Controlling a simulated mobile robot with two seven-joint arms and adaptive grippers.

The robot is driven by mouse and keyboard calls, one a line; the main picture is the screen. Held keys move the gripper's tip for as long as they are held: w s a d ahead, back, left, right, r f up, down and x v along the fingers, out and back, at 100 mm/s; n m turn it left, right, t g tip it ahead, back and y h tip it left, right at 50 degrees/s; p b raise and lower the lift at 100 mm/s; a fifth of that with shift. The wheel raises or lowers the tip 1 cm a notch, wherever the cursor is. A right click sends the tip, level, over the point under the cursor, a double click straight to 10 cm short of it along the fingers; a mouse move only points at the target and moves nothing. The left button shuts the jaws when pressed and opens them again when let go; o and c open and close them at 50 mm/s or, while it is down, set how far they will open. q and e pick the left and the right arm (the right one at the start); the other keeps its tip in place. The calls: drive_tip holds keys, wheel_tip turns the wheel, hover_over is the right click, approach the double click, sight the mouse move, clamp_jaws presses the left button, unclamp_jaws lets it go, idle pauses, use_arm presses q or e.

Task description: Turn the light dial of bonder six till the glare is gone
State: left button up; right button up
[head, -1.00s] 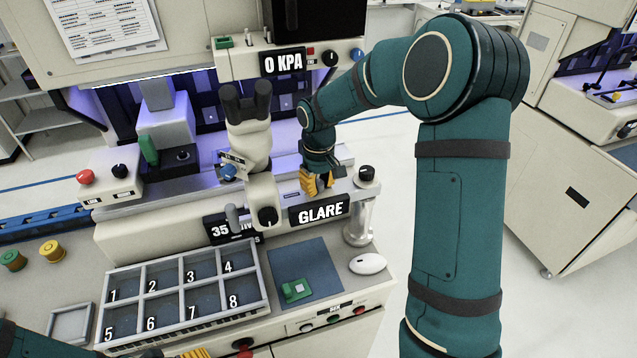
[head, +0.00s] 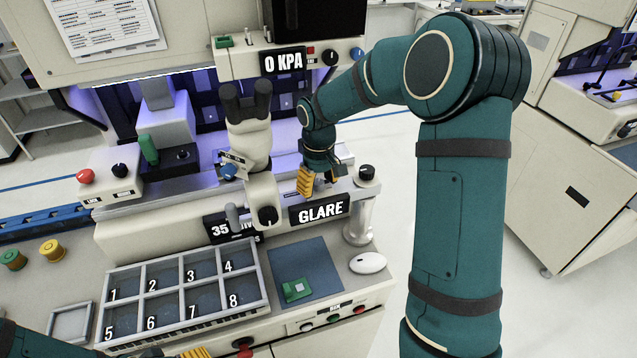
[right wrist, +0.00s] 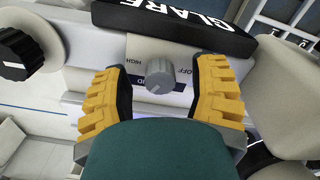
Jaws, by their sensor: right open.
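The light dial (right wrist: 159,76) is a small grey knob on a panel marked HIGH and OFF in the right wrist view. My right gripper (right wrist: 160,95) is open, with one yellow finger on each side of the dial and a gap to each. In the head view my right gripper (head: 319,185) hangs behind the GLARE display (head: 319,210) and hides the dial. The display reads GLARE and also shows in the right wrist view (right wrist: 190,12). Only the yellow fingertips of my left gripper (head: 190,353) show at the bottom edge; their opening is unclear.
A microscope (head: 248,130) stands left of my right gripper. A black knob (head: 367,174) sits just right of it. A numbered tray (head: 180,290), a blue mat (head: 305,270) with a green part and a white mouse (head: 368,263) lie in front.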

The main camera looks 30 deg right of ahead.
sight(319, 182)
wheel_tip(319, 182, up, 12)
idle(0.4)
drive_tip(key=shift+f, duration=0.15)
idle(0.3)
